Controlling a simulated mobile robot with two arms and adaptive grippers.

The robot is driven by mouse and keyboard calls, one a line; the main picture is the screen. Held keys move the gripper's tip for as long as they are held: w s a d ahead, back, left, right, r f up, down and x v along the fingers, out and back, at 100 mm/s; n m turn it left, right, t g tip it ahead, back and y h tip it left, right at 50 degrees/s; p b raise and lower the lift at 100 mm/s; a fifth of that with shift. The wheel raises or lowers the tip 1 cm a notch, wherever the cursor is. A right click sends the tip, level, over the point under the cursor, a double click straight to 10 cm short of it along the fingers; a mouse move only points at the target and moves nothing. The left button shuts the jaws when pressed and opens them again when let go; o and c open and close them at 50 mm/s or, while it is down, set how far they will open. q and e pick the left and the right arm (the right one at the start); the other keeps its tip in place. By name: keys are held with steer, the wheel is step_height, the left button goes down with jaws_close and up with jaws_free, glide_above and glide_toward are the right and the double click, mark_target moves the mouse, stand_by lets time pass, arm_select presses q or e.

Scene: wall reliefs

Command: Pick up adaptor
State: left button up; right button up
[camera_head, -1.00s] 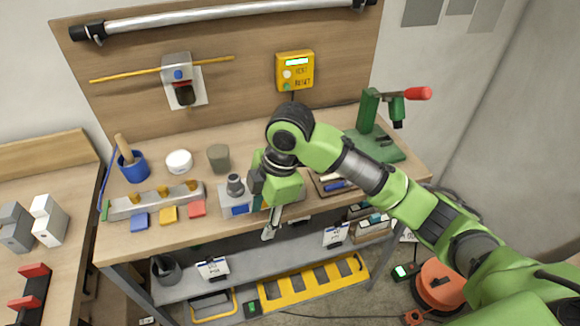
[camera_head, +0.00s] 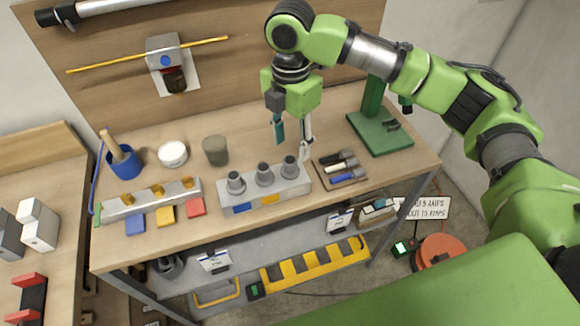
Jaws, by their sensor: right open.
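Three grey round stepped fittings, which look like adaptors, stand upright in a light grey block (camera_head: 305,185) on the bench: left (camera_head: 235,184), middle (camera_head: 264,175) and right (camera_head: 290,167). I cannot tell which one is meant. The block's front has a blue and a yellow label. My right gripper (camera_head: 291,142) is open and empty, fingers pointing down. Its tips appear just above and behind the right fitting, with one finger close to it. I cannot tell if they touch. My left gripper is not in view.
A tray (camera_head: 358,179) with several handled tools lies right of the block, and a green press base (camera_head: 382,136) stands behind it. A grey-brown cup (camera_head: 215,150), white tub (camera_head: 173,154) and blue pot (camera_head: 126,164) stand to the left. A block with brass pieces (camera_head: 125,207) lies front left.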

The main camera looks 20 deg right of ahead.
mark_target(290, 160)
step_height(290, 160, down, 2)
steer(key=shift+w, duration=0.15)
steer(key=shift+f+p, duration=0.5)
steer(key=shift+f, duration=0.1)
step_height(290, 160, down, 4)
steer(key=shift+a+r+p, duration=0.1)
steer(key=shift+r+p, duration=0.1)
steer(key=shift+p, duration=0.4)
steer(key=shift+f, duration=0.3)
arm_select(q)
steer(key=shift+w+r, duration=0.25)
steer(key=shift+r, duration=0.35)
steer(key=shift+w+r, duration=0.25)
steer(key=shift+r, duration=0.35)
arm_select(e)
steer(key=c, duration=1.2)
